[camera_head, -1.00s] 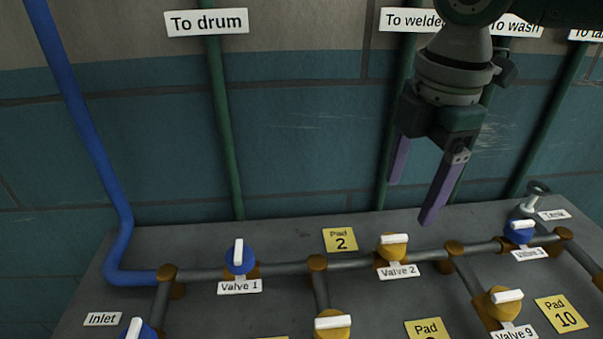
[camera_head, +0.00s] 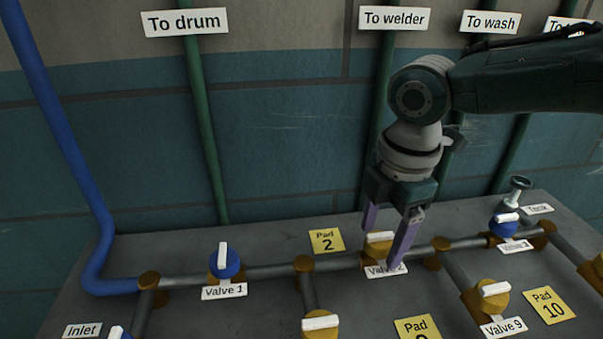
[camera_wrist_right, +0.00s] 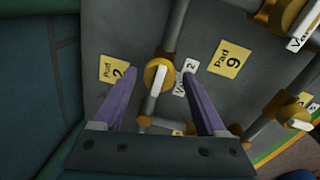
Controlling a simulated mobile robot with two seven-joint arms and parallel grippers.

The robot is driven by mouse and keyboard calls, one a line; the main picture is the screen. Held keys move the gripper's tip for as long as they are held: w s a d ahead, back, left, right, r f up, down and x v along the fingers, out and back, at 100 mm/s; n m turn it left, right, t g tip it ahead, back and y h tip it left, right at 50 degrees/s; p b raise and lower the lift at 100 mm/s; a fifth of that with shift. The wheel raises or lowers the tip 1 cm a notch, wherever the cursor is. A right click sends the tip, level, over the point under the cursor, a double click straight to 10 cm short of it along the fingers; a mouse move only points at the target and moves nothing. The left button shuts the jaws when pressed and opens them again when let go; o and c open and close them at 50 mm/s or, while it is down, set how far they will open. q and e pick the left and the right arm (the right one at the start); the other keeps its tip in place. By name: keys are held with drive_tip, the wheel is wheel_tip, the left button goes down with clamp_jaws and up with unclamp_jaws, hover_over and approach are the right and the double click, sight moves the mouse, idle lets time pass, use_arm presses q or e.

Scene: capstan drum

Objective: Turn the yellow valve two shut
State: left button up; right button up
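The yellow valve two (camera_head: 379,240) is a yellow knob with a white handle bar, set on the grey pipe beside its "Valve 2" label (camera_head: 378,271). In the head view its handle lies about along the pipe. My right gripper (camera_head: 381,248) has purple fingers spread open, pointing down around valve two. In the right wrist view the knob (camera_wrist_right: 153,72) shows between the fingers (camera_wrist_right: 161,88) and a little beyond their tips, with a gap on each side. One finger partly hides the label in the head view. My left gripper is not in view.
Blue valve 1 (camera_head: 224,264) stands to the left and a blue valve (camera_head: 503,226) to the right on the same pipe. A yellow valve (camera_head: 490,297) with label Valve 9 and another yellow valve (camera_head: 320,325) sit nearer. The yellow Pad 2 label (camera_head: 327,240) lies flat behind the pipe.

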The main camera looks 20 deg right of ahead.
clamp_jaws()
idle(0.4)
drive_tip(key=m+p, duration=0.2)
drive_tip(key=m, duration=0.1)
drive_tip(key=shift+a+r, duration=0.1)
drive_tip(key=shift+r, duration=0.05)
drive_tip(key=m+p, duration=0.2)
drive_tip(key=m, duration=0.3)
drive_tip(key=shift+m+h, duration=0.3)
drive_tip(key=shift+m, duration=0.1)
drive_tip(key=m, duration=0.4)
drive_tip(key=shift+a+g+p, duration=0.1)
drive_tip(key=shift+g+p, duration=0.2)
drive_tip(key=shift+w+m, duration=0.15)
drive_tip(key=shift+m, duration=2.35)
